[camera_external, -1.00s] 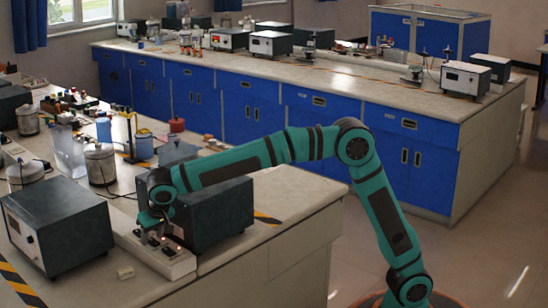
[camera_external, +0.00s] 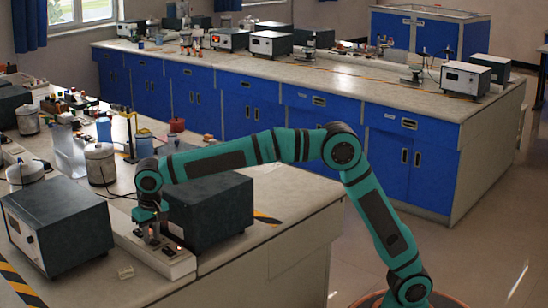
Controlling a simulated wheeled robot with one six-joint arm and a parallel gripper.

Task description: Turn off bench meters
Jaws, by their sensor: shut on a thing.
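A long pale switch strip (camera_external: 180,266) with small switches on top lies on the near bench between two dark box meters. The left meter (camera_external: 72,230) shows its pale front panel with a small display. The right meter (camera_external: 222,205) stands behind the strip, partly covered by my arm. My gripper (camera_external: 151,234) points down at the middle of the strip. It is shut on what looks like one of the strip's switches; the fingers hide most of it.
Metal pots (camera_external: 100,165), bottles and a stand crowd the bench behind. Striped tape (camera_external: 20,287) runs left of the strip. The bench surface in front is mostly clear.

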